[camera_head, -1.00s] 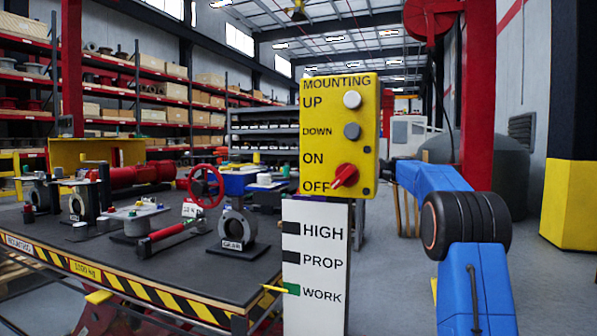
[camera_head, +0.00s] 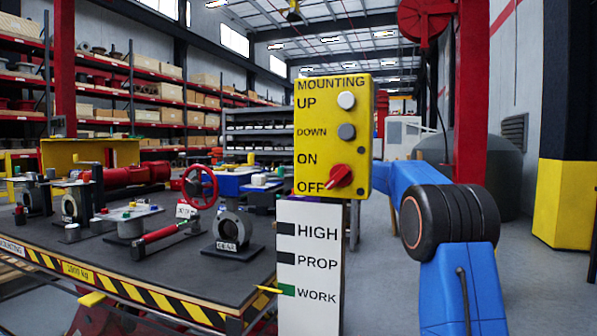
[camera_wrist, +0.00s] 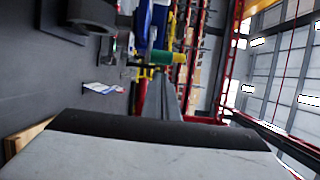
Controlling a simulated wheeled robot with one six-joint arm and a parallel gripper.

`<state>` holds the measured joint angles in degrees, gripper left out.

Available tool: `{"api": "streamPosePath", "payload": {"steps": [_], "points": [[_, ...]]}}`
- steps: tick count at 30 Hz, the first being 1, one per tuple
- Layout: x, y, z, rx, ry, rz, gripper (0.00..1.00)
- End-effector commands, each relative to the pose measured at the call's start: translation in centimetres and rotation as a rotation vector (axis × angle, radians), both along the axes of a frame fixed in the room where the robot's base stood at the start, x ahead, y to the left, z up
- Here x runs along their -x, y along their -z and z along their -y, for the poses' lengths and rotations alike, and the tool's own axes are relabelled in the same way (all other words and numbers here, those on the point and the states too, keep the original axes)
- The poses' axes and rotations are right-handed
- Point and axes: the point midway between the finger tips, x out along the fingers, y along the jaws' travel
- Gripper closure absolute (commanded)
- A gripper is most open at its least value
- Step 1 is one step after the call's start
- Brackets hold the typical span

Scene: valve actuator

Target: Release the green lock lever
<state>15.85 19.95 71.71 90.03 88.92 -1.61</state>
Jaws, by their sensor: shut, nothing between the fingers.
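A green cylindrical handle, seemingly the lock lever (camera_wrist: 155,59), shows in the upper middle of the wrist view, beside blue and yellow parts. The blue actuator (camera_head: 231,186) stands on the table in the head view, with a red handwheel (camera_head: 200,187) at its left. A small green and yellow piece (camera_head: 251,158) shows on top of it; I cannot tell if this is the lever. My gripper (camera_wrist: 165,130) is shut and empty, a grey block with a dark edge across the bottom of the wrist view, apart from the green handle. In the head view it is hidden behind the yellow panel.
The yellow control panel (camera_head: 330,104) stands close in front, above a white HIGH/PROP/WORK board (camera_head: 317,211). The dark table (camera_head: 160,275) carries several parts, including a long red-handled tool (camera_head: 158,236). A red post (camera_head: 475,110) stands behind my arm. Floor at right is free.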

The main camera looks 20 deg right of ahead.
Motion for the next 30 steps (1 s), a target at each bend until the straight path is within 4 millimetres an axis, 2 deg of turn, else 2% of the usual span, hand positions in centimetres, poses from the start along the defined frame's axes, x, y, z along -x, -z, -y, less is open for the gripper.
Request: {"api": "streamPosePath", "payload": {"steps": [6, 30], "points": [[0.8, 0.0, -0.4, 0.000, 0.000, 0.001, 1.00], [1.4, -0.1, -0.3, 0.000, 0.061, 0.001, 1.00]]}}
